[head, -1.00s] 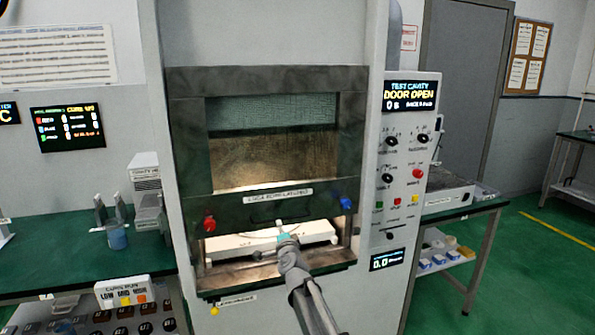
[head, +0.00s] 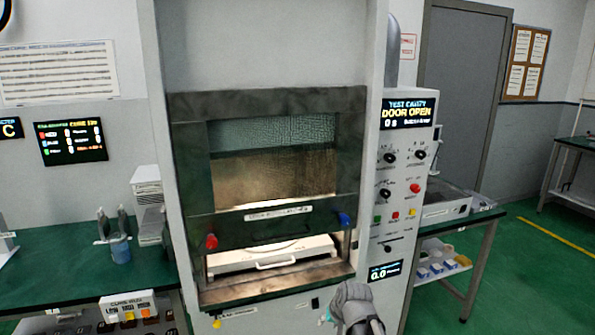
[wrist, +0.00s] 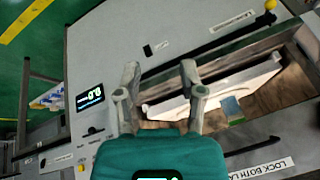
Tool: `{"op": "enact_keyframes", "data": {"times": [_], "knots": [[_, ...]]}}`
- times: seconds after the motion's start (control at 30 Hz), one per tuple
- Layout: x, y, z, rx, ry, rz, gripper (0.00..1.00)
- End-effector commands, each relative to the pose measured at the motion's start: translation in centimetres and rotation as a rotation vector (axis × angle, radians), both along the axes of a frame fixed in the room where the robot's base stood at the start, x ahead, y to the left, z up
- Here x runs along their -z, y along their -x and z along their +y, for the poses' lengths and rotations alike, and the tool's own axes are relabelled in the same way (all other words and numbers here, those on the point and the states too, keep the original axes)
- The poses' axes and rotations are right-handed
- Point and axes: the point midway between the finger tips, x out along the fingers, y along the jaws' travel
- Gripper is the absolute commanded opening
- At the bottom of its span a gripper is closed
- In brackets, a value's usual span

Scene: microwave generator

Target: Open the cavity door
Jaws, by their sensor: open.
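The cavity door (head: 265,235) is a dark framed panel with a mesh window and a white label. It is raised part way, with a lit gap under its lower edge. A red latch knob (head: 211,241) and a blue latch knob (head: 344,219) sit at its lower corners. In the gap lies a white tray (head: 225,262) with a front handle. My gripper (wrist: 160,72) is open and empty, below and in front of the opening. In the head view only a small part of my gripper (head: 325,314) shows at the bottom edge; its fingers are mostly hidden there.
The control panel (head: 405,170) right of the cavity has a screen (head: 408,112) reading "DOOR OPEN". A green bench (head: 50,270) with a beaker (head: 120,246) stands at the left. A side table (head: 470,228) stands at the right. Open green floor (head: 520,270) lies beyond it.

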Motion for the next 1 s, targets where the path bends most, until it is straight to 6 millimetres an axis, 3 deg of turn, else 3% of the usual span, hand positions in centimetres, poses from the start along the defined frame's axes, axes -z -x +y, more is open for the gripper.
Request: {"op": "enact_keyframes", "data": {"times": [0.1,0.3,0.5,0.77,1.0], "knots": [[0.0,4.1,-3.0,-0.029,0.098,0.129,0.51],[-0.1,9.1,-6.6,-0.059,0.214,0.309,0.51],[-0.2,11.0,-8.0,-0.065,0.257,0.383,0.51],[-0.2,11.1,-8.1,-0.066,0.259,0.387,0.51],[0.0,10.4,-7.6,-0.032,0.236,0.367,0.07]]}}
